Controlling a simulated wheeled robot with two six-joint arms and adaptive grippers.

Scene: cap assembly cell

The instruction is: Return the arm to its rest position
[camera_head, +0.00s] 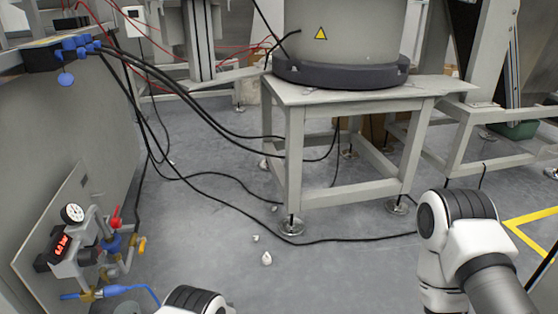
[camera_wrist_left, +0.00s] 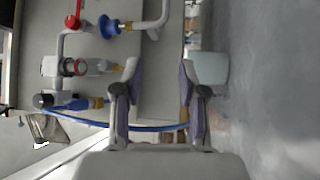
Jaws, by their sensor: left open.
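My left gripper (camera_wrist_left: 160,72) shows in the left wrist view. Its two fingers stand apart with nothing held between them. Behind the fingers are a grey panel and pipe fittings, and a blue hose (camera_wrist_left: 150,128) passes across the gap. I cannot tell whether the hose touches the fingers. In the head view, only a white and black rounded part of an arm shows at the bottom edge, and my left gripper is not seen. My right arm's white and black links show at the lower right, but its gripper is out of view.
A gauge (camera_head: 72,213) and valve assembly with a red handle (camera_head: 116,219) sits at the lower left. A grey stand (camera_head: 296,165) carries a large drum (camera_head: 345,40). Black cables (camera_head: 340,240) cross the floor. Small white pieces (camera_head: 267,259) lie on the open grey floor.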

